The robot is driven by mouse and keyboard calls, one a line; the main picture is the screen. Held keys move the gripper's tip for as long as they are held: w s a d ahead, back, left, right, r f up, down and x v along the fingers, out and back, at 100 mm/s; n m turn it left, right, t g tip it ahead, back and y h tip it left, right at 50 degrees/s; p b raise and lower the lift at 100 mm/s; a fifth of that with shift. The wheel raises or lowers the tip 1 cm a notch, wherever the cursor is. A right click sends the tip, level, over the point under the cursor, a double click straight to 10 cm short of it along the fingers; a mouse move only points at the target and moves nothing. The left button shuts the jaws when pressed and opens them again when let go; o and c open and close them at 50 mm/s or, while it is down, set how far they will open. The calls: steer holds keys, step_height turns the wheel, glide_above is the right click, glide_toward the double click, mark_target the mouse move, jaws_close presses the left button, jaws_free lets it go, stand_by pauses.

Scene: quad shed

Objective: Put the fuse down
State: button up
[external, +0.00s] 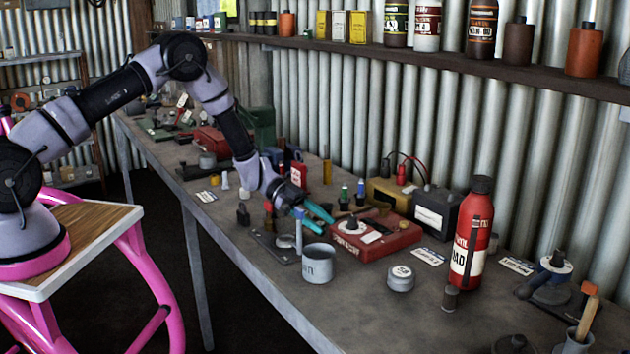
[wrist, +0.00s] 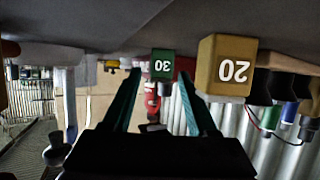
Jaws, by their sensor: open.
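My gripper (external: 327,226) is low over the workbench, with its teal fingers spread apart and nothing held between them. The wrist view is upside down, with the bench top at the top. There, a green block marked 30 (wrist: 163,64) shows in the gap between the fingertips (wrist: 160,74). It looks apart from both fingers. A larger-looking yellow block marked 20 (wrist: 228,66) is to the right of the fingers. Both look like fuses. I cannot tell which one is the task's fuse, and I cannot pick out either block surely in the external view.
A grey mug (external: 318,264) stands just in front of my gripper. A red case (external: 390,236) lies behind it. A round tin (external: 400,279) and a red bottle (external: 472,235) stand to the right. Bare bench (external: 345,310) shows at the front.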

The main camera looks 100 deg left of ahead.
steer(key=shift+s+a+f, duration=0.1)
steer(key=shift+s, duration=0.2)
steer(key=v, duration=1.1)
steer(key=shift+s+a+r, duration=0.1)
steer(key=shift+a+r, duration=0.05)
steer(key=shift+r, duration=0.25)
steer(key=w+d+r+y, duration=0.3)
steer(key=w+d+r, duration=0.1)
steer(key=r, duration=0.5)
steer(key=w+d+r+m+g+y, duration=0.1)
steer(key=w+d+r+y, duration=0.2)
steer(key=r, duration=0.6)
steer(key=w+d+r+y, duration=0.2)
steer(key=w+d+r, duration=0.25)
steer(key=r, duration=0.45)
steer(key=s+d+r+n+g+y, duration=0.1)
steer(key=s+d+r, duration=0.45)
steer(key=d, duration=0.35)
steer(key=s+d+r+n+g+y, duration=0.1)
steer(key=s+d+r, duration=0.45)
steer(key=d, duration=0.25)
steer(key=s+d+f+g+h, duration=0.1)
steer(key=s+d+f, duration=0.1)
steer(key=s+d, duration=0.4)
steer(key=s+d+f+g+h, duration=0.1)
steer(key=s+d+f+h, duration=0.1)
steer(key=s+d, duration=0.5)
steer(key=s, duration=0.5)
steer(key=shift+s+m+g, duration=0.3)
steer(key=shift+s, duration=0.05)
